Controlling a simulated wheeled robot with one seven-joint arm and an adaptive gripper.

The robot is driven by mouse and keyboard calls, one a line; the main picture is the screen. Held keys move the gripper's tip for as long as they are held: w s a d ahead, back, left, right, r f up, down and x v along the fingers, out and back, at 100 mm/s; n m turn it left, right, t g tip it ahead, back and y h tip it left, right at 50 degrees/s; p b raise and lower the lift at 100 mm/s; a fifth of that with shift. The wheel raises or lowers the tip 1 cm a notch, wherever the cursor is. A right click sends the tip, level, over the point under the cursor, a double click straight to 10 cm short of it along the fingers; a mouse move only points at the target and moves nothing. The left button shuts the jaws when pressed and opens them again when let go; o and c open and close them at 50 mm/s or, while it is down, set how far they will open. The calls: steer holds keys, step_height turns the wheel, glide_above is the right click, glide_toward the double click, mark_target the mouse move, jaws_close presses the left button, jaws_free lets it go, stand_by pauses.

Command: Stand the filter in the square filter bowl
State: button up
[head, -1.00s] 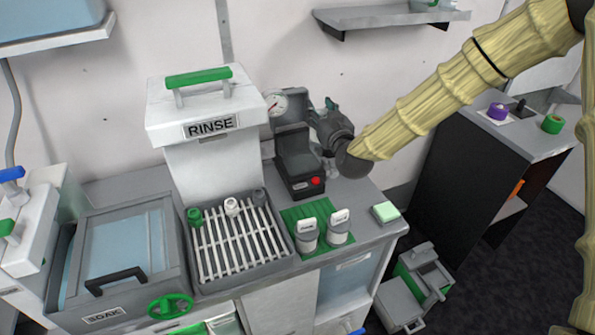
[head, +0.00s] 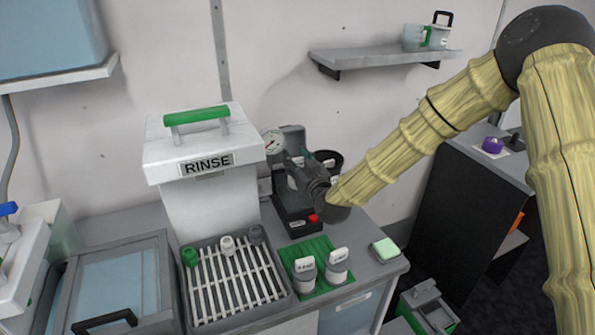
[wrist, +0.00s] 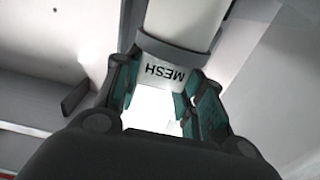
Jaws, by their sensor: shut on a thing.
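My gripper (head: 297,168) is at the dark grey foam unit with the round gauge, in front of its back part. In the wrist view my gripper (wrist: 157,75) is shut on the filter (wrist: 183,18), a white cylinder with a grey end band marked MESH. The filter extends away from the fingers; its far end is out of frame. In the head view my gripper and arm mostly hide it. A round dark rim (head: 331,157) shows just behind my wrist. I cannot tell whether the square filter bowl is in view.
The gauge (head: 275,141) and the unit's dark base (head: 297,216) with a red button are close to my arm. The white RINSE tower (head: 208,200) stands left, behind a slatted rack (head: 230,285). Tagged containers (head: 304,275) stand on a green mat, near a sponge (head: 385,249).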

steer(key=shift+f+p, duration=0.55)
steer(key=shift+f, duration=1.5)
steer(key=shift+f+b, duration=0.3)
steer(key=shift+f, duration=0.05)
steer(key=o, duration=1.2)
steer(key=shift+r+p, duration=0.4)
steer(key=b+v, duration=0.3)
steer(key=v, duration=0.9)
steer(key=shift+f, duration=0.1)
